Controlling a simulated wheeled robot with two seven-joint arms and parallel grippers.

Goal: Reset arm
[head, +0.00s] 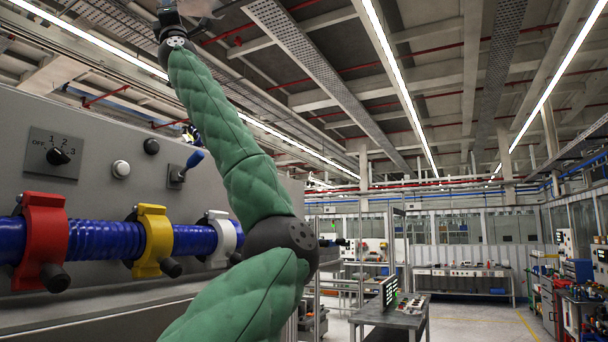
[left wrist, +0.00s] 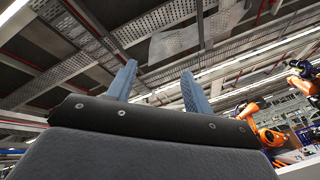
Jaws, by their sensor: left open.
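My left arm rises in green padding through the middle of the head view and reaches up to the top edge, where its far end is cut off. My left gripper (left wrist: 158,85) shows in the left wrist view as two blue-grey fingers, spread apart and empty, pointing up at the ceiling. Nothing is between or touching the fingers. My right gripper is in neither view.
A grey panel (head: 96,108) at left carries a rotary knob (head: 58,156), a blue-handled lever (head: 186,164), and a blue hose (head: 105,239) in red, yellow and white clamps. A workbench (head: 392,312) stands at right. Orange machinery (left wrist: 268,132) shows in the left wrist view.

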